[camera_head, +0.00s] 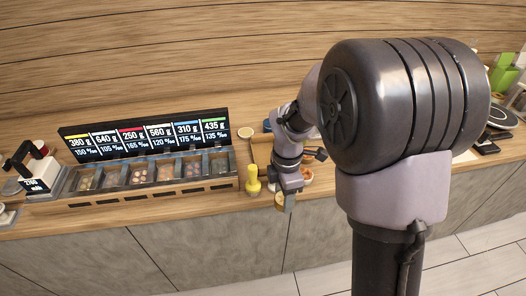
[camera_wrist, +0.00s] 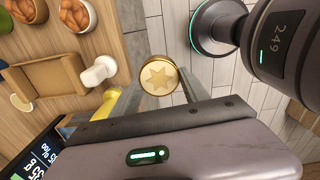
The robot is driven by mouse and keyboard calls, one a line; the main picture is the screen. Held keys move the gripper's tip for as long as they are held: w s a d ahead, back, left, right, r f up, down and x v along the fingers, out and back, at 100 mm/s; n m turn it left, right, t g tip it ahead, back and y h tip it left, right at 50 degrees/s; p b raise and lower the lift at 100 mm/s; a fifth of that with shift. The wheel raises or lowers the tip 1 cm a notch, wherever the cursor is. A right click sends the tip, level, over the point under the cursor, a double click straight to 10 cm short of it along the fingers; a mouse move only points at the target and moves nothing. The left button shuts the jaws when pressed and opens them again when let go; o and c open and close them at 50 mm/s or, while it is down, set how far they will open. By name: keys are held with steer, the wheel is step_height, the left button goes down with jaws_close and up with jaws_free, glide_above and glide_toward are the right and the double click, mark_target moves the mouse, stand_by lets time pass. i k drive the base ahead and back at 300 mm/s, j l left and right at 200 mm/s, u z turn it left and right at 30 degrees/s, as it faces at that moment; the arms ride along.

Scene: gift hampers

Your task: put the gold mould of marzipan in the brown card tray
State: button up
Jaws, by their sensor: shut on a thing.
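The gold mould (camera_wrist: 158,77), round with a star on its face, sits between the two fingertips of my gripper (camera_wrist: 160,84) in the wrist view. My gripper is shut on it. In the head view my gripper (camera_head: 284,198) hangs by the counter's front edge with the gold mould (camera_head: 280,199) at its tip. The brown card tray (camera_wrist: 48,76) lies on the wooden counter at the left of the wrist view, apart from the mould; its inside looks empty.
A yellow bottle (camera_head: 253,182) stands on the counter just left of my gripper. A white object (camera_wrist: 99,70) lies between tray and mould in the wrist view. Bowls of brown food (camera_wrist: 76,14) are beyond the tray. Sample bins (camera_head: 165,172) with a weight board (camera_head: 147,133) fill the left.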

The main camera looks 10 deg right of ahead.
mark_target(265, 150)
steer(key=i, duration=0.95)
